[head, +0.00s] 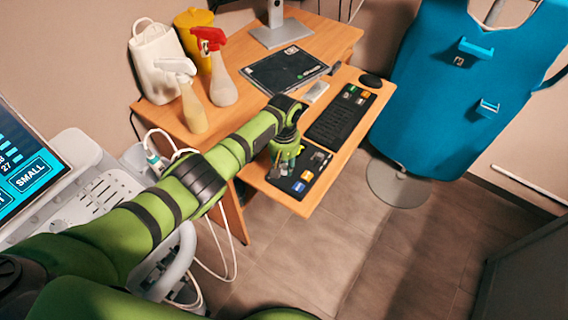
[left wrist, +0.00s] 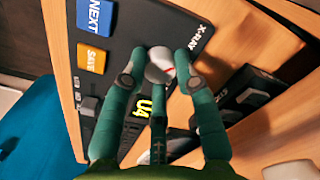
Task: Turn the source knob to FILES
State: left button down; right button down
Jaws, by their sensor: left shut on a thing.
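The source knob (left wrist: 158,62) is a small grey-white round knob on a black control panel (left wrist: 120,48) marked X-RAY. My left gripper (left wrist: 160,70) is over the panel, its fingers closed around the knob. The knob's pointer and any FILES mark are hidden or too small to read. In the head view, my left gripper (head: 284,164) reaches down onto the panel (head: 316,158) on the desk's pull-out shelf, and the knob is hidden there. My right gripper is not in view.
The panel has a blue NEXT button (left wrist: 95,16), an orange button (left wrist: 92,58) and a small lit yellow display (left wrist: 144,106). A keyboard (head: 340,118) lies beside it on the shelf. Spray bottles (head: 222,85) stand on the desk. A blue apron (head: 440,95) hangs at right.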

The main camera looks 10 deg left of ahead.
pick_arm(q)
jog(key=shift+m+p, duration=0.45)
jog(key=shift+m, duration=1.55)
jog(key=m, duration=1)
jog(key=shift+m+p, duration=0.3)
jog(key=shift+m, duration=0.1)
jog(key=m, duration=0.4)
jog(key=shift+m, duration=0.4)
jog(key=c, duration=0.9)
grip_release()
jog(key=shift+c, duration=0.2)
